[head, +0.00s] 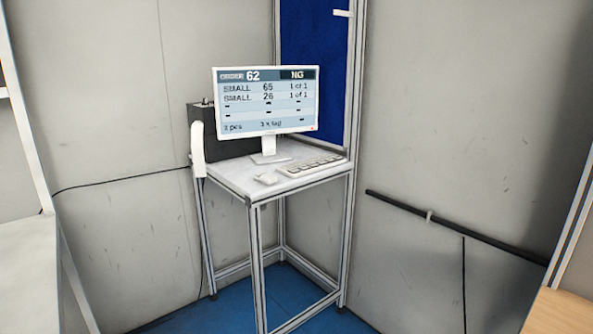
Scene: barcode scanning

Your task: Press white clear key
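A white keyboard (311,166) lies on the small white-topped table, in front of the monitor and to the right of the mouse. Its keys are too small to tell apart, so I cannot pick out the white clear key. The monitor (266,100) faces me and reads order 62, NG, with lines SMALL 65 and SMALL 26, each 1 of 1. Neither of my grippers is in the head view.
The table (229,175) has a metal frame and stands in a corner. On it are a mouse (266,178), a dark box (230,145) and a white upright device (197,143). A grey surface (28,260) is at left, a wooden one (558,312) at lower right. Blue floor shows between.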

